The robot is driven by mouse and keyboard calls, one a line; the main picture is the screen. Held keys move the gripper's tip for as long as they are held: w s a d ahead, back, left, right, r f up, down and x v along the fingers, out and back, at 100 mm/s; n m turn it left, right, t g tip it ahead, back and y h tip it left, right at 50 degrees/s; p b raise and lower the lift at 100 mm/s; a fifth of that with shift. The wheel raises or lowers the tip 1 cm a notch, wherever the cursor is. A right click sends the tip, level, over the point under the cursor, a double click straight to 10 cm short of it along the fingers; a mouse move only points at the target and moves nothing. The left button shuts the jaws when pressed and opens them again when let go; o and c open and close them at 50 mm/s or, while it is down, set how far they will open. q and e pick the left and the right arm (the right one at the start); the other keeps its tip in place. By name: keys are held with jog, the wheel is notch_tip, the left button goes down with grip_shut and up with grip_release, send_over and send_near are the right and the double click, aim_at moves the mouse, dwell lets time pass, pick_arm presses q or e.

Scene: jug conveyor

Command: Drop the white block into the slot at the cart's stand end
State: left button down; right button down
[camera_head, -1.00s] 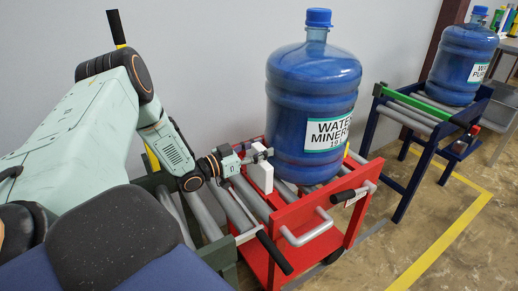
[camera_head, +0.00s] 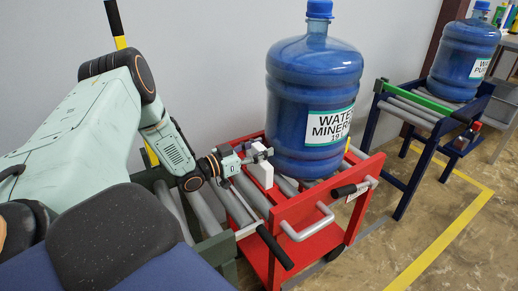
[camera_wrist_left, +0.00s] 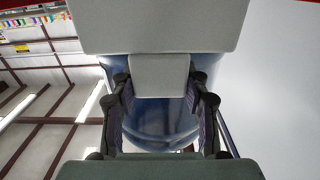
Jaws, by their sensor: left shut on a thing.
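The white block (camera_head: 261,175) is upright at the left end of the red cart (camera_head: 320,250), close to the blue jug. My left gripper (camera_head: 257,153) is shut on its upper part. In the left wrist view, the pale block (camera_wrist_left: 160,75) sits between the two dark fingers, with the blue jug (camera_wrist_left: 160,120) behind it. The slot itself is hidden or too small to make out, and I cannot tell whether the block's lower edge touches the cart. My right gripper is not in view.
A large blue water jug (camera_head: 312,100) stands on the cart's rollers just right of the block. A green roller stand (camera_head: 222,250) adjoins the cart's left end. A dark blue roller stand (camera_head: 405,165) with another jug (camera_head: 463,60) stands farther right. Open floor lies between.

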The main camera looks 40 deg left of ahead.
pick_arm(q)
jog(key=shift+f, duration=0.3)
jog(key=c, duration=0.6)
grip_release()
jog(key=v, duration=0.6)
jog(key=shift+s+a+r, duration=0.1)
jog(key=shift+s+r, duration=0.05)
jog(key=shift+s, duration=0.55)
jog(key=shift+a, duration=0.1)
